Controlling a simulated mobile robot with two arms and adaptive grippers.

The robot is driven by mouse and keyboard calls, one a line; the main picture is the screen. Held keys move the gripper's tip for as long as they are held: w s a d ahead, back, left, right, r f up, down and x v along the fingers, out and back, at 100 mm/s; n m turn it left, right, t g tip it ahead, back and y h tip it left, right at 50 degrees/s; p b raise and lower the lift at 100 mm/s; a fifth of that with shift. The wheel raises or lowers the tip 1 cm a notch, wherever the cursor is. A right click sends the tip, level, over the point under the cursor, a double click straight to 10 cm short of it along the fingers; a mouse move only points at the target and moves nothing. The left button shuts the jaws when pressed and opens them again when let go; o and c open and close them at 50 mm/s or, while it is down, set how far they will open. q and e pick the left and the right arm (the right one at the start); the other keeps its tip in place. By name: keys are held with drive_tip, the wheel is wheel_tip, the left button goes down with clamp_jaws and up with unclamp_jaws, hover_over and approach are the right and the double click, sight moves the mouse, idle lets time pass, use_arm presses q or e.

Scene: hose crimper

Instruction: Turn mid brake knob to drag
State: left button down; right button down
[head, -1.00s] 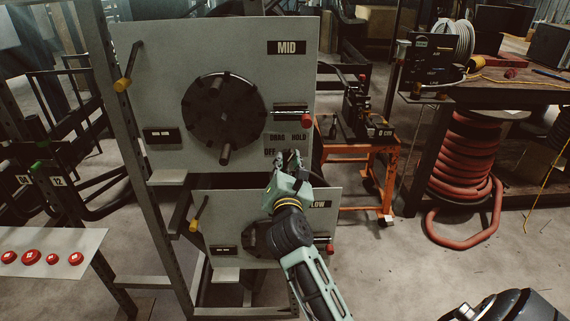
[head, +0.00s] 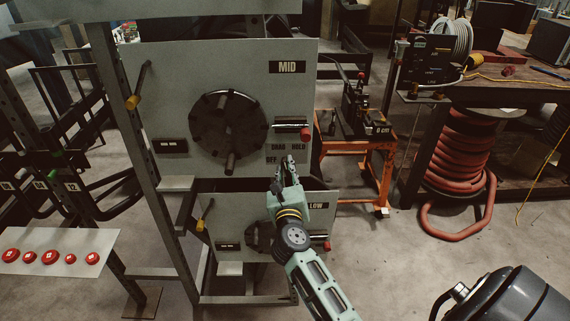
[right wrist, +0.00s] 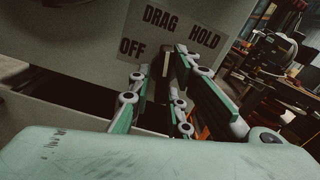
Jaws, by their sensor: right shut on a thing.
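The mid panel (head: 265,85) carries the MID sign, a large dark round reel (head: 228,125) and a label with OFF, DRAG and HOLD below right. The label (right wrist: 160,20) is large in the right wrist view. My right gripper (head: 290,161) is at the panel's lower right, just below the label. In the right wrist view its fingers (right wrist: 163,80) are shut around the mid brake knob (right wrist: 168,64), a dark knob with a pale upright mark. The fingers hide much of it, so its exact setting is hard to read. My left gripper is not in view.
The low panel (head: 320,190) stands below, behind my right arm. A red-tipped lever (head: 305,134) sticks out above the label. Yellow-ended cranks (head: 133,101) stand at left. An orange stand (head: 375,165) is to the right. Red buttons (head: 30,256) sit at lower left.

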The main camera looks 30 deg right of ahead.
drive_tip(key=shift+s+d+r+n+p, duration=0.1)
drive_tip(key=shift+d+n+p, duration=0.1)
drive_tip(key=shift+n+p, duration=0.45)
drive_tip(key=shift+s+d+n+p, duration=0.15)
drive_tip(key=shift+n+p, duration=0.35)
drive_tip(key=shift+n, duration=0.25)
drive_tip(key=shift+w, duration=0.15)
drive_tip(key=c, duration=1.8)
unclamp_jaws()
drive_tip(key=shift+r, duration=0.1)
drive_tip(key=shift+a, duration=0.1)
drive_tip(key=v, duration=1.2)
